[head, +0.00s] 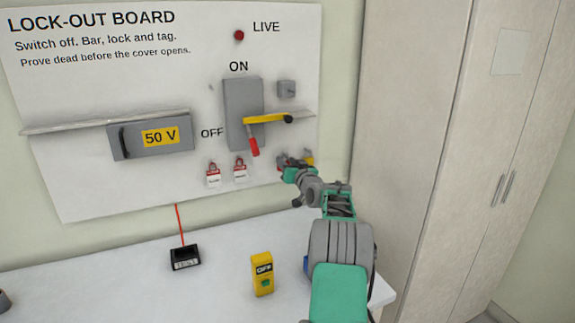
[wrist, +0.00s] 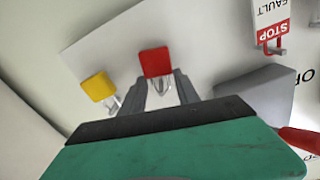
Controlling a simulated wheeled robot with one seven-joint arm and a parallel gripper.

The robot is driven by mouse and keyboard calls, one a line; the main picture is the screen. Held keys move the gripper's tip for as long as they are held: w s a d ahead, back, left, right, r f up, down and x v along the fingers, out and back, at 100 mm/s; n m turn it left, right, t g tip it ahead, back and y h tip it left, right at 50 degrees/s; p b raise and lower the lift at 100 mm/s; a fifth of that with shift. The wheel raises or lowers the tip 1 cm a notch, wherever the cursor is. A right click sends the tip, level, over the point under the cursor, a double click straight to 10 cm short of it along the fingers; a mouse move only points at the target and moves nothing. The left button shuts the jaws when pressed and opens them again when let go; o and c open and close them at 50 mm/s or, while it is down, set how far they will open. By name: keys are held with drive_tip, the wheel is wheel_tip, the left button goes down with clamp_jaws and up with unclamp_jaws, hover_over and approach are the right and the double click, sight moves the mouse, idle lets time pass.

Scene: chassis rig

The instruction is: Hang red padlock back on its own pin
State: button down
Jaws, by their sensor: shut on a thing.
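In the wrist view the red padlock (wrist: 156,62) is between the two grey fingers of my gripper (wrist: 160,84), close to the board, with its metal shackle showing between them. Its own pin is hidden, and I cannot tell whether the shackle is around it. A yellow padlock (wrist: 98,87) hangs just left of it. In the head view my gripper (head: 287,166) is at the board's lower right, and the yellow padlock (head: 308,155) shows beside it. The red padlock is mostly hidden there.
The grey switch box (head: 236,98) with a yellow bar (head: 268,119) and red handle (head: 253,146) is up and left of my gripper. Two red-and-white tags (head: 213,176) (head: 240,170) hang nearby. A tall cabinet (head: 430,130) stands right. A yellow tester (head: 262,273) stands on the bench.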

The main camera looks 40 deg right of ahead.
idle(0.3)
drive_tip(key=c, duration=0.8)
unclamp_jaws()
drive_tip(key=b+v, duration=0.2)
drive_tip(key=v, duration=0.6)
drive_tip(key=w+a+f+n+g+y, duration=0.1)
drive_tip(key=w+a+n+g+y, duration=0.15)
drive_tip(key=a, duration=1.35)
drive_tip(key=s+a+f+n+g+y, duration=0.1)
drive_tip(key=s+a+f+g, duration=0.1)
drive_tip(key=a, duration=0.5)
drive_tip(key=s+a+f+n+g+y, duration=0.1)
drive_tip(key=s+a+f+g, duration=0.15)
drive_tip(key=a, duration=0.45)
drive_tip(key=s+a+f+g, duration=0.2)
drive_tip(key=s+a, duration=0.3)
drive_tip(key=s, duration=0.4)
drive_tip(key=s+a+f+n+g, duration=0.1)
drive_tip(key=s+a+f+g, duration=0.1)
drive_tip(key=s+a, duration=0.3)
drive_tip(key=s+a+f+g, duration=0.3)
drive_tip(key=s+a, duration=0.3)
drive_tip(key=s, duration=0.7)
drive_tip(key=shift+s+f+y+p, duration=0.15)
drive_tip(key=shift+f+y+p, duration=0.2)
drive_tip(key=shift+f, duration=0.4)
